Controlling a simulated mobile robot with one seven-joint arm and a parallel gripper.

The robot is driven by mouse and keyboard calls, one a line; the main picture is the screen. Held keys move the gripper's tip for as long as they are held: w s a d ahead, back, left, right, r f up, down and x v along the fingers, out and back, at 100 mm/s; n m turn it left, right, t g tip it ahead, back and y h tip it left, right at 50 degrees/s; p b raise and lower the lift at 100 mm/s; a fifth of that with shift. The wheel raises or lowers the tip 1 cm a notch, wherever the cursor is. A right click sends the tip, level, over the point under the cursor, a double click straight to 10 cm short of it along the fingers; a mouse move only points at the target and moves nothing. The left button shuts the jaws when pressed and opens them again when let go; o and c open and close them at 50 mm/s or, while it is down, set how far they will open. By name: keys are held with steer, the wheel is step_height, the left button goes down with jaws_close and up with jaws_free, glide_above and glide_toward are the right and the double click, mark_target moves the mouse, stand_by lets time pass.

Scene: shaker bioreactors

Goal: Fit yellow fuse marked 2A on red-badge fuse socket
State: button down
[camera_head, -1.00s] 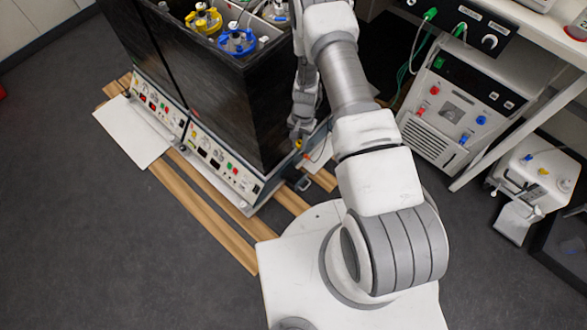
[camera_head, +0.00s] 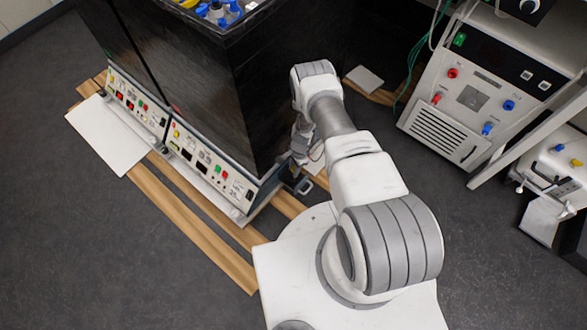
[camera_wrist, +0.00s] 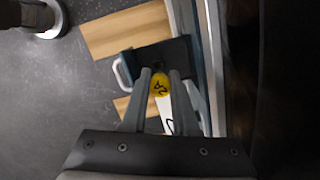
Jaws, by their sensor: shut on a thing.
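The yellow fuse (camera_wrist: 160,85) sits between the two fingers of my gripper (camera_wrist: 160,76) in the wrist view. Its round yellow end faces the camera and bears a dark mark that looks like 2A, turned sideways. My gripper is shut on it. A dark block (camera_wrist: 176,52) with a metal handle (camera_wrist: 122,72) lies just beyond the fingertips. I cannot tell whether the fuse touches it. In the head view my gripper (camera_head: 301,158) is low beside the right-hand corner of the black shaker cabinet, largely hidden by my arm. No red-badged socket can be made out in either view.
The tall black cabinet (camera_head: 190,75) and its control panels (camera_head: 210,165) stand left of my arm, on wooden slats (camera_head: 195,220). A white board (camera_head: 108,135) lies at the far left. A white instrument (camera_head: 475,100) stands at the right. Grey floor is open in front.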

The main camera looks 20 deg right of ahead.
steer(key=shift+f+b, duration=1.3)
steer(key=shift+f, duration=0.8)
steer(key=shift+r, duration=0.2)
steer(key=shift+f, duration=1.05)
steer(key=c, duration=0.6)
jaws_free()
steer(key=shift+s, duration=0.1)
step_height(320, 180, up, 17)
steer(key=d+p, duration=0.2)
steer(key=p, duration=0.5)
steer(key=shift+w+d+r, duration=0.15)
steer(key=shift+w+d, duration=0.05)
steer(key=shift+w, duration=0.25)
